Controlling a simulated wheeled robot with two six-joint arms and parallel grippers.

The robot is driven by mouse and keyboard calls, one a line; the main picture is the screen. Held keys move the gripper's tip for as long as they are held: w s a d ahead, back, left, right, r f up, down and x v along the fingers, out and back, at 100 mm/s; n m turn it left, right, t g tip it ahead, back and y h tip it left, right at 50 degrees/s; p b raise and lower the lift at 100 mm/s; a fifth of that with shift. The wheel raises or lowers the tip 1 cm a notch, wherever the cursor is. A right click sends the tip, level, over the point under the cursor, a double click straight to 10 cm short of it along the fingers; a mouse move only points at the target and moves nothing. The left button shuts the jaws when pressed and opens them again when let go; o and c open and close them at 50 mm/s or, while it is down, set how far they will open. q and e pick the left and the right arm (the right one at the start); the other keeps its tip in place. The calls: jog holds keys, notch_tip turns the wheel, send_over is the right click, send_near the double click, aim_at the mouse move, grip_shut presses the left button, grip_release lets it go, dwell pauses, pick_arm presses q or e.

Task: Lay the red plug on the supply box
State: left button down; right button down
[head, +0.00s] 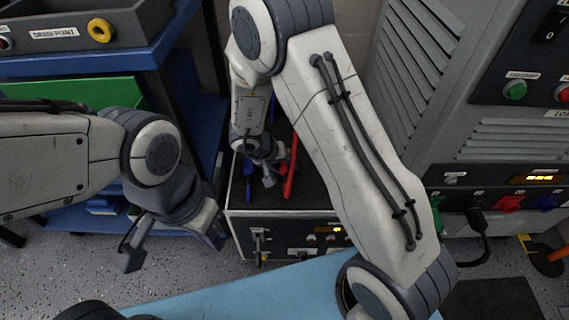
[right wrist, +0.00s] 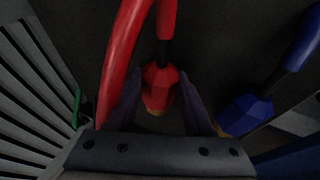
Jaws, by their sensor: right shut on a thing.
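The red plug (right wrist: 160,88) sits between the two fingers of my right gripper (right wrist: 160,105), with its red cable running up out of the right wrist view. In the head view my right gripper (head: 264,170) hangs low over the dark top of the supply box (head: 310,192), with the red cable (head: 291,170) beside it. I cannot tell whether the plug touches the box top. My left gripper (head: 130,256) hangs apart at the left, over the floor; its finger gap is not clear.
A blue plug (right wrist: 245,112) with its blue cable lies close to the right of the red plug. A grey load cabinet (head: 480,145) with coloured sockets stands at the right. A blue shelf rack (head: 90,65) stands at the left.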

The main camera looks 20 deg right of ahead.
jog(key=shift+f, duration=0.3)
jog(key=shift+c, duration=1)
grip_release()
jog(key=p+v, duration=0.7)
jog(key=v, duration=0.4)
jog(key=shift+d, duration=0.15)
